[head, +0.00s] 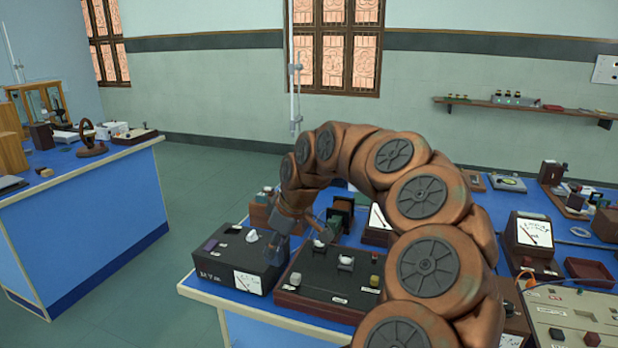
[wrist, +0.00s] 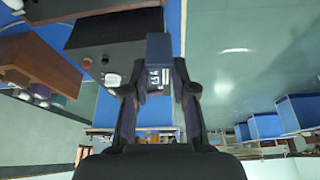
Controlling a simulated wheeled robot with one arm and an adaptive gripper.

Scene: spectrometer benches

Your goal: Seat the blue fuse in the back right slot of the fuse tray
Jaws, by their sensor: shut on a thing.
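The blue fuse (wrist: 158,48) is a dark blue block with a pale printed label on its lower part in the wrist view. My gripper (wrist: 160,85) is shut on it, one dark finger on each side. In the head view my gripper (head: 284,228) hangs at the end of the bent arm, above the gap between a black meter box and a dark panel. A small blue-grey block (head: 274,248) shows below it, likely the fuse. I cannot tell for certain which object is the fuse tray, nor make out its back right slot.
The black meter box (head: 232,262) with a white knob stands at the bench's left end. The dark panel (head: 318,290) with pale knobs and a brown base stands right of it. A larger meter (head: 530,238) stands at the right. Floor (head: 195,190) separates another blue bench (head: 85,215).

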